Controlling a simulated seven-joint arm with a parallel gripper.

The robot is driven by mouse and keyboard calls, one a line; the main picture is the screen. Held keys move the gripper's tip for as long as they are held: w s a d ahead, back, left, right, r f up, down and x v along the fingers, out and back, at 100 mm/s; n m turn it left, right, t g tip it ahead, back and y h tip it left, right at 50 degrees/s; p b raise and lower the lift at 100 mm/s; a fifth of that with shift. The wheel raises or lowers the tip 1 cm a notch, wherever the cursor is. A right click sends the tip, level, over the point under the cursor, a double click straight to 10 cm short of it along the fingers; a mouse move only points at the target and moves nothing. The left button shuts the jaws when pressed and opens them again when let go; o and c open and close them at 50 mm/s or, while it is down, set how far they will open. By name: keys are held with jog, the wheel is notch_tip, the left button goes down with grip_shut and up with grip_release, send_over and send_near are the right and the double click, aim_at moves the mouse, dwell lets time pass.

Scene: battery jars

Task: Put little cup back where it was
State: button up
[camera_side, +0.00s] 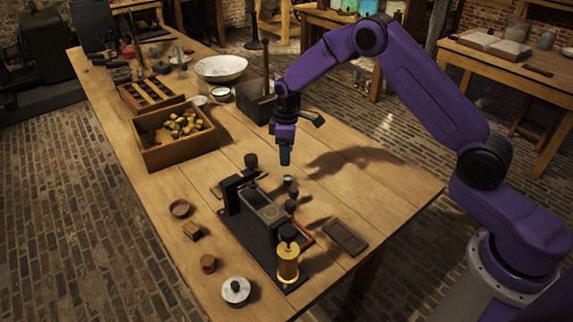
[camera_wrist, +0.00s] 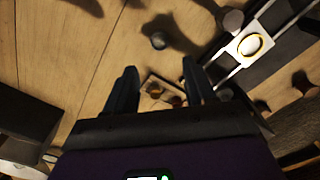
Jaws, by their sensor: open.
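My gripper (camera_side: 285,157) points down over the table, to the right of and beyond the small press. Its two fingers (camera_wrist: 158,88) are apart in the wrist view, with nothing held. A small dark grey round piece (camera_wrist: 158,40), possibly the little cup, stands on bare wood above the gap between the fingers. A small tray or frame with brownish round pieces (camera_wrist: 154,90) shows between and below the fingertips. In the side view a tiny greyish piece (camera_side: 288,181) is just under my gripper. I cannot tell for certain which piece is the little cup.
The dark press (camera_side: 264,207) and a brass cylinder (camera_side: 288,264) stand close by. A dark box (camera_side: 250,108), a white bowl (camera_side: 220,68) and a wooden crate (camera_side: 150,155) of yellowish pieces are further back. A dark flat slab (camera_side: 345,237) lies right; wood around it is clear.

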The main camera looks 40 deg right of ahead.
jog(key=shift+r, duration=1.75)
jog(key=s+a+r+n, duration=0.1)
jog(key=s+a+r, duration=0.35)
jog(key=s, duration=0.55)
jog(key=s+a+r+n, duration=0.1)
jog(key=s+a+r, duration=0.2)
jog(key=s+r, duration=0.5)
jog(key=s+d, duration=0.4)
jog(key=s, duration=0.8)
jog(key=s+d+n, duration=0.1)
jog(key=s+d, duration=0.3)
jog(key=s, duration=0.8)
jog(key=shift+r+n, duration=0.25)
jog(key=shift+n, duration=0.05)
jog(key=shift+w, duration=0.1)
